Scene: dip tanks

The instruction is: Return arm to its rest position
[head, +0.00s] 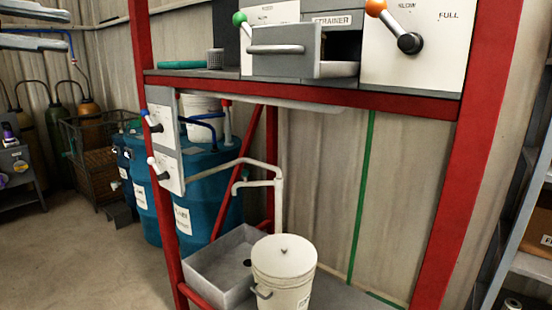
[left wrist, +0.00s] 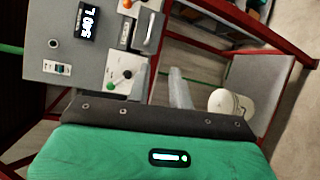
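My left gripper (head: 68,29) is at the top left corner of the head view, cut off by the frame edge. Its two grey fingers are apart with nothing between them. In the left wrist view the two fingers (left wrist: 160,84) also stand apart and empty, in front of the green and dark gripper body. The gripper is clear of the red frame (head: 300,92) in the head view. My right gripper is in neither view.
A drawer labelled STRAINER (head: 290,66) stands partly open on the shelf. Levers with a green knob (head: 240,19) and an orange knob (head: 376,7) are beside it. Below are a lidded white bucket (head: 284,262), a grey basin (head: 222,268) and blue drums (head: 205,185). Floor at left is open.

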